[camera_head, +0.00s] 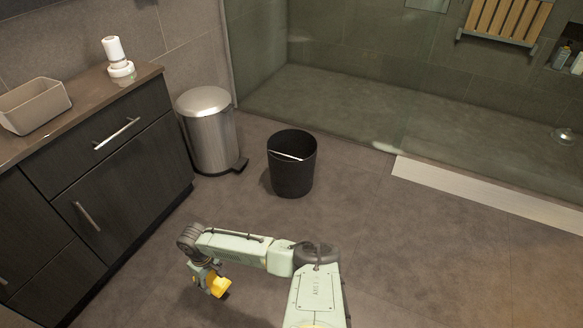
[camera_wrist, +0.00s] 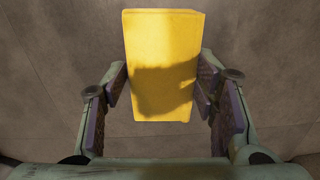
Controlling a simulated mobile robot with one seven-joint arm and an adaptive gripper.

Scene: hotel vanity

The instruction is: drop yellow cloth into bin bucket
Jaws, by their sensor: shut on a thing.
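The yellow cloth (camera_wrist: 160,55) shows as a block-like piece between the finger pads of my gripper (camera_wrist: 163,95) in the wrist view. My gripper is shut on it. In the head view the cloth (camera_head: 219,287) hangs below my gripper (camera_head: 211,279), over the floor at the lower left, apart from the vanity. The bin bucket (camera_head: 291,174) is a black open-topped bucket standing upright on the floor, beyond my arm and to the right of my gripper. A thin white object (camera_head: 286,156) shows inside its mouth. The bucket's bottom inside is hidden.
A steel pedal bin (camera_head: 209,132) with its lid shut stands left of the bucket. The dark vanity (camera_head: 120,180) bounds the left side, with a beige box (camera_head: 35,108) and a white bottle (camera_head: 117,58) on top. A glass shower (camera_head: 330,70) lies behind. Floor at right is clear.

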